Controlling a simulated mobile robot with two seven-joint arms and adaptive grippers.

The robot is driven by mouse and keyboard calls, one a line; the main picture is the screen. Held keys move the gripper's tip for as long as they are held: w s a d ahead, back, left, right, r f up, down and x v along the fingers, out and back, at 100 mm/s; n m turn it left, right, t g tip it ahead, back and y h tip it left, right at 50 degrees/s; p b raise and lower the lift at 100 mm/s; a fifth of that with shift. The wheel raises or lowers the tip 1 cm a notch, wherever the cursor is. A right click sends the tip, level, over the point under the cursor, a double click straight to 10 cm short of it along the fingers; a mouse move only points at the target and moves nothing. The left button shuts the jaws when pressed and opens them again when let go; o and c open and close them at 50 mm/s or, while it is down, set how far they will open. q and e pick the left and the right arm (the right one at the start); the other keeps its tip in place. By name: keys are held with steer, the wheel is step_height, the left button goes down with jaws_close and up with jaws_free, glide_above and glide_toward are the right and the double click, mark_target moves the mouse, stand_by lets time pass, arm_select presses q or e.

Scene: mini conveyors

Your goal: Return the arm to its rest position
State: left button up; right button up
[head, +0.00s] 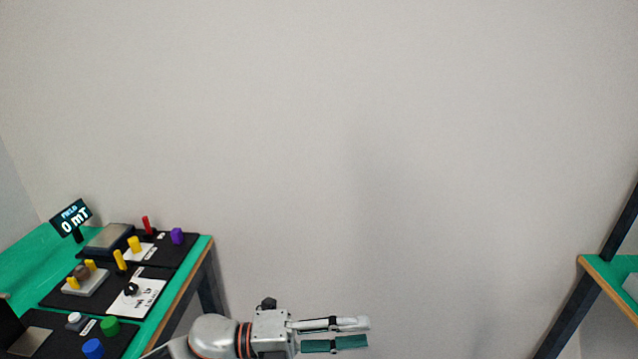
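My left gripper (350,333) is in the lower middle of the head view, its arm coming in from the lower left. It points to the right, in front of the bare wall and clear of the table. Its two fingers lie roughly parallel with a narrow gap between them, and I see nothing held in it. My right arm and gripper are not in view.
A green table (186,292) at the left bears black panels with yellow, red, purple, green and blue pieces. Another green-topped table (596,272) stands at the right edge. Between them is free room before the grey wall.

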arm_select(q)
steer(key=w+a+f+n+t+y, duration=0.2)
steer(key=a+f+n+t+y, duration=0.35)
steer(key=n, duration=0.55)
steer(key=w+a+f+n+t+y, duration=0.2)
steer(key=a+f+n+t+y, duration=0.15)
steer(key=a+n+t, duration=0.5)
steer(key=s+a+f+n+g+y, duration=0.2)
steer(key=s+a+f+n, duration=0.4)
steer(key=f, duration=0.3)
steer(key=s+a+f+n+g+y, duration=0.2)
steer(key=s+a+f+n+y, duration=0.2)
steer(key=s+a+f+n, duration=0.2)
step_height(320, 180, down, 4)
steer(key=shift+s+f+n+y, duration=0.25)
steer(key=shift+s+n+y, duration=0.15)
steer(key=shift+s, duration=0.75)
steer(key=shift+o, duration=0.6)
